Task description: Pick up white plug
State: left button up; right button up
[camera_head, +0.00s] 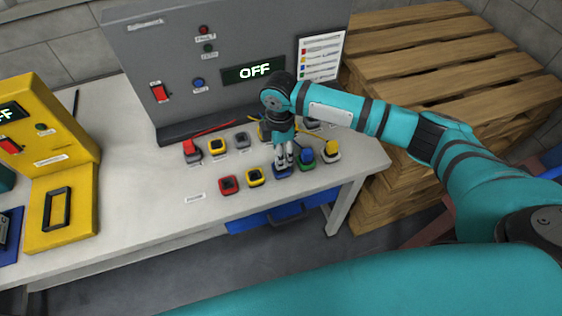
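My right gripper (285,160) points down over the blue socket (282,171) in the front row on the bench. Its grey fingers look close together. I cannot tell whether they hold anything. I cannot make out a white plug for certain; my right gripper and wrist hide part of the rear row and the blue socket. A blue plug (306,147) stands in the green socket just right of the gripper. A yellow plug (333,147) stands in the pale socket at the row's right end. A red plug (189,146) is at the rear row's left. My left gripper is out of view.
The front row's red socket (229,184) and yellow socket (255,177) look empty. A grey panel reading OFF (229,40) stands behind. A yellow console (75,165) is at left. Wooden pallets (430,40) are at right. The bench (130,230) is clear at front left.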

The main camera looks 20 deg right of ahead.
jog(key=f+p, duration=0.1)
jog(key=f, duration=0.3)
jog(key=shift+d+f, duration=0.1)
jog(key=shift+d, duration=0.1)
jog(key=shift+c, duration=0.4)
grip_shut()
